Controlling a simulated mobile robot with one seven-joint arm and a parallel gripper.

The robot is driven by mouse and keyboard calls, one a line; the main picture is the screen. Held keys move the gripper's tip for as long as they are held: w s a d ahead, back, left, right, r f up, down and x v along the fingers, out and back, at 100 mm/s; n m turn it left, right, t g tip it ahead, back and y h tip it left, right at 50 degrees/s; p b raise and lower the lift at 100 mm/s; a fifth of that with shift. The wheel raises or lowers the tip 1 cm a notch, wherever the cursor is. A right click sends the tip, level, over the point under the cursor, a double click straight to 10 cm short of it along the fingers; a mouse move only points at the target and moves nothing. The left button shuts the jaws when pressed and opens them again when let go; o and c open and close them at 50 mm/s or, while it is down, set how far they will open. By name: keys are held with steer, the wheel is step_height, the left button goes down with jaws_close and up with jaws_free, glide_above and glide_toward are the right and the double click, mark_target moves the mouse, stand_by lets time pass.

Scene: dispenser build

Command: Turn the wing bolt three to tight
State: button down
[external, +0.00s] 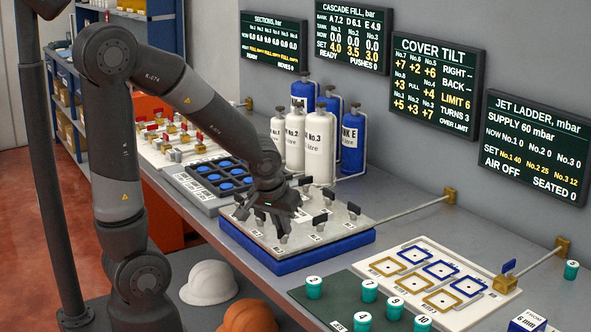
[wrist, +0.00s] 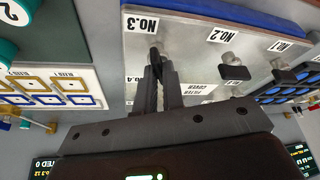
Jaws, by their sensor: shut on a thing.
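The filter cover (external: 345,232) is a pale metal plate on a blue base, with dark wing bolts around its rim. It also shows in the wrist view (wrist: 190,50), where its labels are upside down. My gripper (external: 282,234) points down at the cover's near corner. In the wrist view my gripper (wrist: 157,62) has its fingers closed on wing bolt three (wrist: 154,52), beside the No.3 label. The fingers hide much of that bolt. Wing bolt two (wrist: 234,69) stands free to its right.
The cover tilt board (external: 437,85) reads turns 3, limit 6 and over limit. White cylinders (external: 319,140) stand behind the cover. A tray of blue parts (external: 222,178) lies left of it.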

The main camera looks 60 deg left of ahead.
steer(key=shift+a+m+t+h, duration=0.15)
steer(key=shift+m+h, duration=0.3)
steer(key=shift+m, duration=0.75)
steer(key=shift+m+t+h, duration=0.15)
steer(key=shift+m+h, duration=0.3)
steer(key=shift+m, duration=0.75)
steer(key=c, duration=1.5)
jaws_free()
steer(key=shift+c, duration=0.2)
steer(key=v, duration=1)
steer(key=shift+s+r, duration=0.2)
steer(key=shift+r, duration=0.15)
steer(key=shift+r, duration=0.1)
steer(key=s+d+r+t, duration=0.1)
steer(key=s+d+r, duration=0.3)
steer(key=s, duration=0.4)
steer(key=shift+s+d, duration=0.15)
steer(key=shift+s, duration=0.2)
